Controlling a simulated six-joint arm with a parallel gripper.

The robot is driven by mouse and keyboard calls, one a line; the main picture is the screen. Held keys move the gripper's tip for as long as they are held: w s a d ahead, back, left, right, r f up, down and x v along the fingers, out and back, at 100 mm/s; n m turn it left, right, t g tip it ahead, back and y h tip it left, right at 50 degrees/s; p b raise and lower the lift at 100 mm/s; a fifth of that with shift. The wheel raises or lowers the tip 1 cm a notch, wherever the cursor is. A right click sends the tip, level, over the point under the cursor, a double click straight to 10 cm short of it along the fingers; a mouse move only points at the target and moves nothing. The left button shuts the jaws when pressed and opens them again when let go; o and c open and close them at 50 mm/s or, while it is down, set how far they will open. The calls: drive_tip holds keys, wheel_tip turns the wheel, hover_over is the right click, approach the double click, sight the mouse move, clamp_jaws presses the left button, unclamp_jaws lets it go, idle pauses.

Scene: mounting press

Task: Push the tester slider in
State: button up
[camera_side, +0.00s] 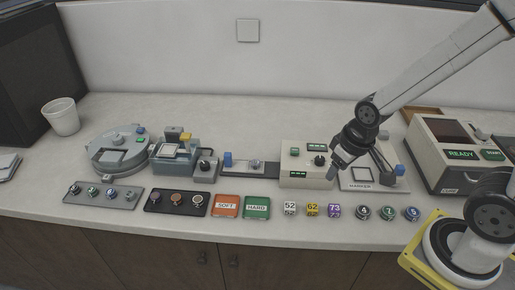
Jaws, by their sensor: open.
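The tester appears to be the cream box (293,167) with green displays and a dark knob, right of the middle of the counter. A dark flat rail (268,171) runs out from its left side; it looks like the slider's track. A small round metallic piece (255,163) sits on the rail, and a blue block (228,159) stands at its left end. My gripper (332,174) points down at the right edge of the cream box, open, with nothing seen between its fingers. Whether it touches the box cannot be told.
A station labelled MARKER (360,185) stands just right of my gripper. A larger machine reading READY (447,165) is at the right. Orange SOFT (226,206) and green HARD (257,208) pads, number tags and round pieces line the front. The back of the counter is mostly clear.

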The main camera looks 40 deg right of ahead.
drive_tip(key=shift+o, duration=0.6)
drive_tip(key=n+y, duration=0.3)
drive_tip(key=n, duration=0.6)
hover_over(228, 154)
drive_tip(key=s+d, duration=0.2)
wheel_tip(228, 154, down, 6)
drive_tip(key=r, duration=0.1)
drive_tip(key=shift+f+t, duration=0.25)
drive_tip(key=shift+t, duration=0.05)
drive_tip(key=shift+w+f, duration=0.1)
drive_tip(key=shift+f, duration=0.05)
drive_tip(key=shift+x, duration=3.7)
drive_tip(key=shift+a, duration=0.1)
